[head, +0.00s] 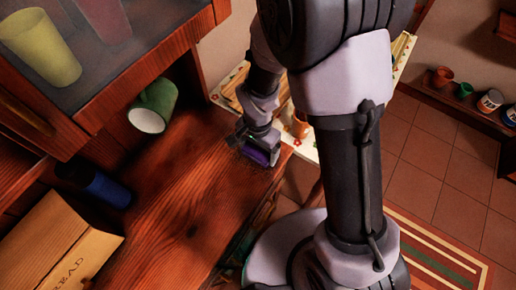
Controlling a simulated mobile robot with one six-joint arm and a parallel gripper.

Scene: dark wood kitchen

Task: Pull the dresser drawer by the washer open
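A dark red-brown wooden dresser (175,195) fills the left of the head view, seen from above. Its drawer fronts face down and right, below the top's edge, and I cannot make out a drawer or handle there. My gripper (258,153) is at the far right end of the dresser top, by its edge. It is small and dark with a purple patch, and I cannot tell whether its fingers are open, shut or touching anything. My arm and base hide much of the dresser's front side. No washer can be made out.
A green mug (154,106) hangs or lies under the upper cupboard (120,75). A dark blue cylinder (106,189) and a cardboard box (58,245) are on the left. A light patterned table (226,92) stands behind my gripper. Tiled floor (445,155) is open at right, with a striped rug (440,258).

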